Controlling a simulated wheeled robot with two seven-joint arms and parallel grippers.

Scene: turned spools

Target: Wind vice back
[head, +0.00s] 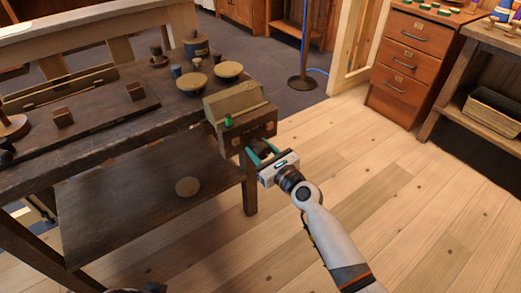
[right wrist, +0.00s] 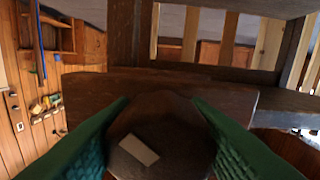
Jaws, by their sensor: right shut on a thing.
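The wooden vice (head: 236,102) sits at the right end of the dark workbench. A dark round knob (head: 260,146) stands out from its front face, low down. My right gripper (head: 263,155) is at this knob, with its green fingers on either side. In the right wrist view the knob (right wrist: 160,120) fills the space between the two fingers and carries a pale rectangular mark (right wrist: 139,150). The gripper is shut on the knob. A small green object (head: 228,121) shows on the vice's near edge. My left gripper is not seen.
The workbench (head: 90,135) holds round wooden pieces (head: 229,70), a jar (head: 196,46) and a long dark board (head: 70,115). A round disc (head: 187,186) lies on its lower shelf. A drawer cabinet (head: 405,65) stands at the back right. The floor right of the bench is clear.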

